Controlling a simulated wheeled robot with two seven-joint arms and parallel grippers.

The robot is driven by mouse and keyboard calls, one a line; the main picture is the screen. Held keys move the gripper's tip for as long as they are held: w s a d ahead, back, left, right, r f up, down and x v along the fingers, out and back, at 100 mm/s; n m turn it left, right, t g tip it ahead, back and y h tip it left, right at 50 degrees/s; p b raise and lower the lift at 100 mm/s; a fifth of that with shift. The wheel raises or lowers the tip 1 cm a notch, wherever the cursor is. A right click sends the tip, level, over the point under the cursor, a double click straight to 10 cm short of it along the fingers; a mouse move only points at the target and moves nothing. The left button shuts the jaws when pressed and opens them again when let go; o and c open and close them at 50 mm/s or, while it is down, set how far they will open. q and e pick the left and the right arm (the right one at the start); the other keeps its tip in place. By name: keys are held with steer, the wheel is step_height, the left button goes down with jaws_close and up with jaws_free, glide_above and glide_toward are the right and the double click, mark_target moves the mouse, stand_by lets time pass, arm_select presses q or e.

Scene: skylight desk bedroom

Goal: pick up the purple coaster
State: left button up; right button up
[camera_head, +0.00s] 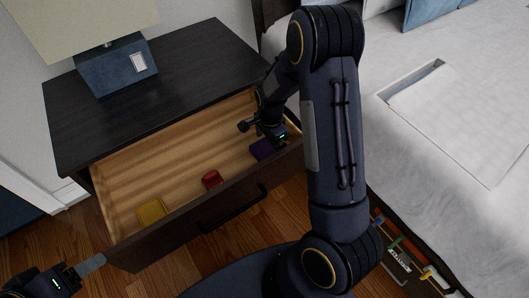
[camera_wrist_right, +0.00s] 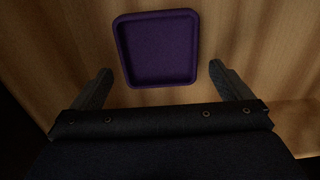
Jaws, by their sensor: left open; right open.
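The purple coaster (camera_head: 262,149) lies in the open drawer (camera_head: 150,180), near its right end. In the right wrist view the coaster (camera_wrist_right: 158,50) is a rounded square with a raised rim, flat on the wooden drawer floor. My right gripper (camera_wrist_right: 162,82) is open, with one finger to each side of the coaster's near end; no contact shows. In the head view my right gripper (camera_head: 262,131) is inside the drawer beside the coaster and partly covers it. My left gripper (camera_head: 90,265) is open and empty at the lower left, outside the drawer.
A yellow square item (camera_head: 152,211) and a small red item (camera_head: 212,180) lie in the drawer. The dark drawer front (camera_head: 190,222) and cabinet top (camera_head: 180,75) bound it. A lamp (camera_head: 115,65) stands on top. A bed (camera_head: 450,110) is at the right.

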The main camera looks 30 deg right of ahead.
steer(key=shift+f, duration=0.4)
steer(key=shift+r, duration=0.1)
steer(key=c, duration=1.1)
